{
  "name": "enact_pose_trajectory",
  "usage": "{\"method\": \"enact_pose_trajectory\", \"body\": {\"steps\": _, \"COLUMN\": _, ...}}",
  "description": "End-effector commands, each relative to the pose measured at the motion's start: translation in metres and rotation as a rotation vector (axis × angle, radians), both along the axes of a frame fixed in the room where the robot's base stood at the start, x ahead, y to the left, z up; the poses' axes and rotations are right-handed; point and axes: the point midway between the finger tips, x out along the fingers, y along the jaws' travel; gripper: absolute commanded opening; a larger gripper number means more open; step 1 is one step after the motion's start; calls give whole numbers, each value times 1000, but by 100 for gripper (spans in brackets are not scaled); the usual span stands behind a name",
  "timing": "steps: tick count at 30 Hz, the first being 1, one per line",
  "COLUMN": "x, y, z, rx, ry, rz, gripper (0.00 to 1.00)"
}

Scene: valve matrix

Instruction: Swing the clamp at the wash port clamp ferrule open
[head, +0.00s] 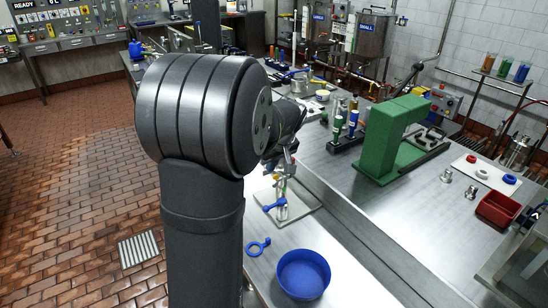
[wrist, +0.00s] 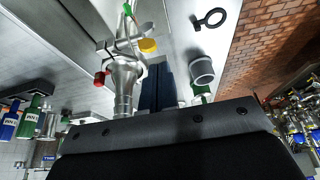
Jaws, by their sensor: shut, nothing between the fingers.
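My gripper (wrist: 160,76) is shut and empty. Its dark fingers show in the middle of the wrist view, and in the head view my arm hides most of it. A steel pipe fitting with a flared collar (wrist: 126,76) stands just left of the fingers in the wrist view. A red knob (wrist: 99,78) and a yellow knob (wrist: 148,46) sit beside it. I cannot tell which part is the wash port clamp, nor whether it is swung open. In the head view a small fitting with a blue handle (head: 275,205) stands on a plate below my gripper.
A blue bowl (head: 303,276) and a blue ring tool (head: 258,247) lie near the front of the bench. A green frame (head: 392,140) and a red tray (head: 498,209) stand to the right. A short grey cylinder (wrist: 202,70) is right of my fingers in the wrist view.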

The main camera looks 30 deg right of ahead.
Motion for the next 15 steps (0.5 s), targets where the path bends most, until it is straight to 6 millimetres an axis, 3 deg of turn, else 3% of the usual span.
{"method": "enact_pose_trajectory", "body": {"steps": 6, "x": 12, "y": 0, "z": -29, "rx": 1, "ry": 1, "rz": 0, "gripper": 0}}
{"method": "enact_pose_trajectory", "body": {"steps": 15, "x": 15, "y": 0, "z": -36, "rx": -1, "ry": 0, "rz": 0, "gripper": 0}}
